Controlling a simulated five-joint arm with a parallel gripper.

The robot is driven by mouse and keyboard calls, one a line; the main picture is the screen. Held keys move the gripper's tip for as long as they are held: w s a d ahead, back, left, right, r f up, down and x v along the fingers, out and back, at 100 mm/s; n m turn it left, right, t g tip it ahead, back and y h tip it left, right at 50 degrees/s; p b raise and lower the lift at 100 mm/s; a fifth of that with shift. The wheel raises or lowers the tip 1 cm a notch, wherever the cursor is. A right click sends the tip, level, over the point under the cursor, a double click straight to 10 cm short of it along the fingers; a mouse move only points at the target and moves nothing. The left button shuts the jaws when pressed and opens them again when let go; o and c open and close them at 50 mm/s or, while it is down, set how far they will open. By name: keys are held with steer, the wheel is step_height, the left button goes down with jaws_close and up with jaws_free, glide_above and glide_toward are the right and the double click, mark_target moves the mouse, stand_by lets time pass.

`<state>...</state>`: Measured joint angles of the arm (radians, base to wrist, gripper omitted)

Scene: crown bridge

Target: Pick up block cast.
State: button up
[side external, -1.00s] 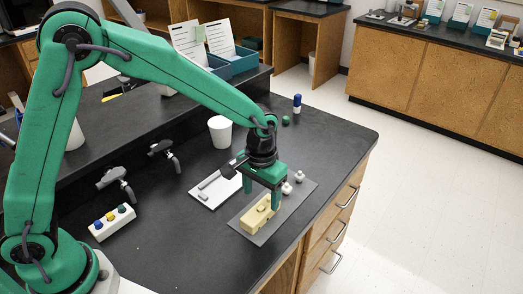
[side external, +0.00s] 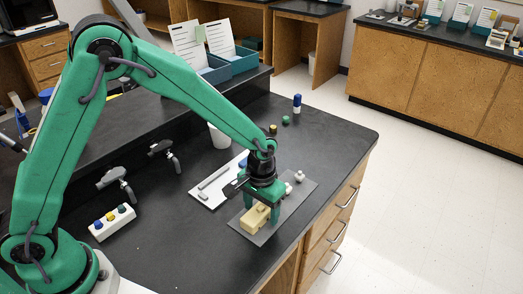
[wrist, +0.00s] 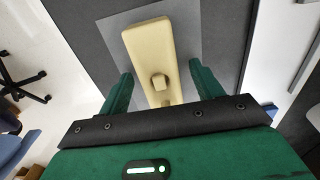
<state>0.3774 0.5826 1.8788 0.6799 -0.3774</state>
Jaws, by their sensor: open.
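The block cast (side external: 254,217) is a cream, elongated block with small raised knobs on top. It lies on a grey mat (side external: 266,234) near the bench's front edge. In the wrist view the cast (wrist: 150,40) runs away from me between my fingers. My gripper (side external: 262,204) is green and open, low over the cast. In the wrist view, the gripper's fingers (wrist: 160,76) stand on either side of the cast, with a visible gap on each side. The near end of the cast is hidden by my gripper's body.
A white tray (side external: 204,200) with a grey tool lies left of the mat. Small pale pieces (side external: 299,176) stand on the mat's far right. A white cup (side external: 217,138) and a blue-topped bottle (side external: 297,104) stand behind. A button box (side external: 112,222) sits at left.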

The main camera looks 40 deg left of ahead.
mark_target(262, 211)
stand_by(0.3)
steer(key=c, duration=1.2)
steer(key=shift+r, duration=0.2)
steer(key=shift+r, duration=0.5)
steer(key=r, duration=0.3)
steer(key=shift+s+d+r, duration=0.15)
steer(key=shift+s+d, duration=0.05)
steer(key=shift+d, duration=0.05)
steer(key=s+d+r, duration=0.2)
steer(key=s, duration=0.1)
steer(key=s+d+r, duration=0.2)
steer(key=s, duration=0.1)
steer(key=s+d+r, duration=0.2)
steer(key=shift+s+d+r, duration=0.2)
steer(key=shift+s+d, duration=0.1)
steer(key=shift+s, duration=0.1)
